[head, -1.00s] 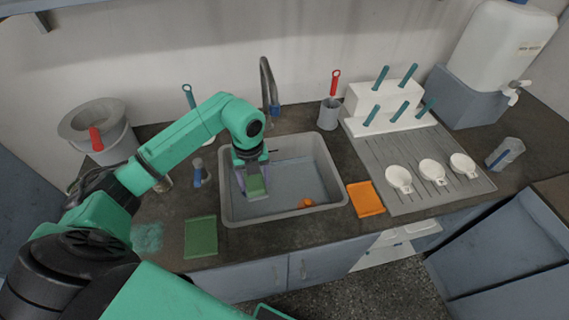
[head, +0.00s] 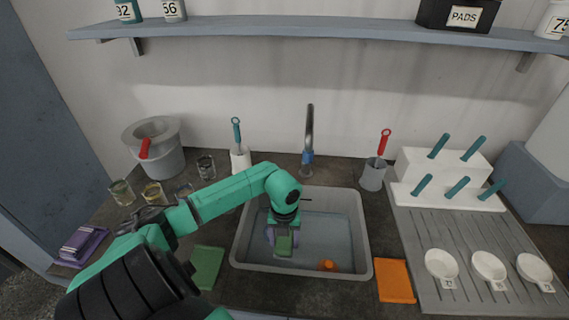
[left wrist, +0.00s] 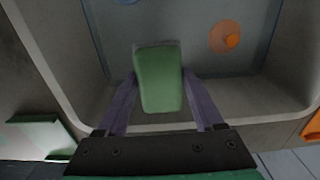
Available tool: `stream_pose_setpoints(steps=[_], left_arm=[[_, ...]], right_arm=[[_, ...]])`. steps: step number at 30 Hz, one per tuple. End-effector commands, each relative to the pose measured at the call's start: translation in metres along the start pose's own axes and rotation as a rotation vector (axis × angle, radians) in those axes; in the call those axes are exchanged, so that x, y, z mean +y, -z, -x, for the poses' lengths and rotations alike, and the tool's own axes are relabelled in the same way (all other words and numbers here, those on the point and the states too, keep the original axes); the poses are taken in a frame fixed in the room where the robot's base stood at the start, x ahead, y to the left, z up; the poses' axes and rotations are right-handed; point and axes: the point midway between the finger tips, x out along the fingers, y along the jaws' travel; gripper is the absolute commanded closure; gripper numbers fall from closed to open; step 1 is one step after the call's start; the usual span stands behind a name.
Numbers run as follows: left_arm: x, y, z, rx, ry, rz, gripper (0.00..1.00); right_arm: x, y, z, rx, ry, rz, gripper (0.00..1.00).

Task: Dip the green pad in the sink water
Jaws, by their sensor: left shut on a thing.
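The green pad (head: 284,244) is held in my left gripper (head: 284,238), over the left part of the sink (head: 364,240). In the left wrist view the green pad (left wrist: 158,78) sits between the two purple fingers of the left gripper (left wrist: 160,90), which are shut on it. The sink holds bluish water (head: 325,235). I cannot tell whether the pad's lower end touches the water. My right gripper is not in view.
An orange plug-like thing (head: 328,265) lies in the sink. A green mat (head: 207,266) is left of the sink and an orange mat (head: 395,281) right of it. The faucet (head: 309,130) stands behind. A ribbed drainboard (head: 430,225) holds white scoops.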

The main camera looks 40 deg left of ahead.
Motion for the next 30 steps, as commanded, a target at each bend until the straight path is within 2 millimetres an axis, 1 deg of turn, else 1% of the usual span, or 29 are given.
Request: stream_pose_setpoints(steps=[1,21,25,30], left_arm=[[0.0,0.0,-0.014,0.001,0.0,0.001,0.76],[0.0,0.0,-0.114,0.001,0.0,0.0,0.76],[-0.001,0.0,-0.126,0.0,0.001,0.0,0.76],[-0.001,0.0,-0.129,0.0,0.001,0.0,0.76]], right_arm=[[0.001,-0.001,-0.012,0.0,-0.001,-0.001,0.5],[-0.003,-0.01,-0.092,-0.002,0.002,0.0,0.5],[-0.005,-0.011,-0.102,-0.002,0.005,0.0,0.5],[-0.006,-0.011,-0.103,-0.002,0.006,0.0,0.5]])
